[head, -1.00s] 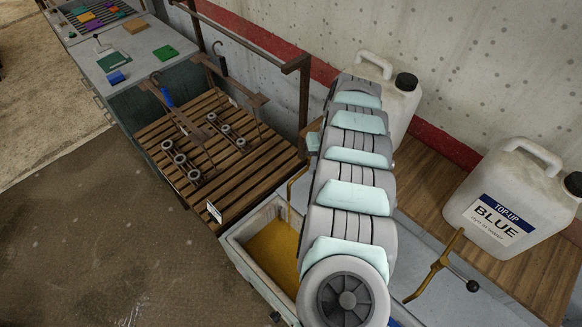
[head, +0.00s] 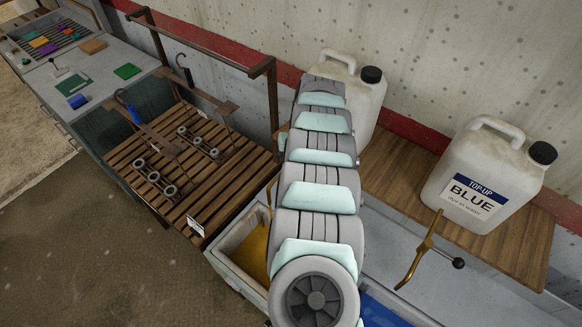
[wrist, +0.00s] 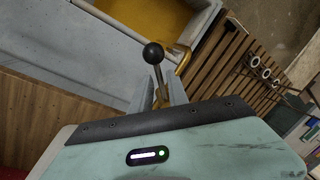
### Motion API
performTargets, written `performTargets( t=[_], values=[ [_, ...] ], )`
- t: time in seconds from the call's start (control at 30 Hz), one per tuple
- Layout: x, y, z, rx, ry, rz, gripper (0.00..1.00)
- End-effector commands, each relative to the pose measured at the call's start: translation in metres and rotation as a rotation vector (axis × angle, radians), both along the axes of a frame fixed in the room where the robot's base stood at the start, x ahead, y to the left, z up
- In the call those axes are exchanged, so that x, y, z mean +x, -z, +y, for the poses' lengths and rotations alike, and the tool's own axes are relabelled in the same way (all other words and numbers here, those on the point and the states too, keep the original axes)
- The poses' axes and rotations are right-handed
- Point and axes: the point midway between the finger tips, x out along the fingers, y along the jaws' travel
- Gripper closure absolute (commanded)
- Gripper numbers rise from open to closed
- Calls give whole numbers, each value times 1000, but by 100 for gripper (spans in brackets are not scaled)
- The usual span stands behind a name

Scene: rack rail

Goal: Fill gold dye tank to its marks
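The gold dye tank (head: 222,262) is a pale trough with yellow-gold liquid (head: 254,250), partly hidden by my arm in the head view. The liquid also shows at the top of the wrist view (wrist: 150,14). Its marks and exact level cannot be read. A tap lever with a black ball knob (wrist: 153,54) stands upright beside the tank in the wrist view, with a brass spout (wrist: 185,58) behind it. My gripper (wrist: 161,88) has its fingers apart on either side of the lever's brass base; contact cannot be told. The head view hides the gripper behind my arm.
A jug labelled TOP-UP BLUE (head: 484,180) and another jug (head: 360,92) stand on a wooden shelf. A second brass tap (head: 424,250) stands by the blue tank (head: 382,312). Left is a slatted rack (head: 185,165) with hooked hangers, then a grey bench (head: 88,75).

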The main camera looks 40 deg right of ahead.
Motion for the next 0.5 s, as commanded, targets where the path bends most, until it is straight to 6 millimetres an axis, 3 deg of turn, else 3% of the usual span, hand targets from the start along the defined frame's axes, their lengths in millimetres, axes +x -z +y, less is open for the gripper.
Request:
performTargets(
  t=[0.13, 0.5],
  values=[
    [0, 0, 0, 0, 0, 0, 67],
    [-1, -6, -2, -1, 0, 0, 67]
  ],
)
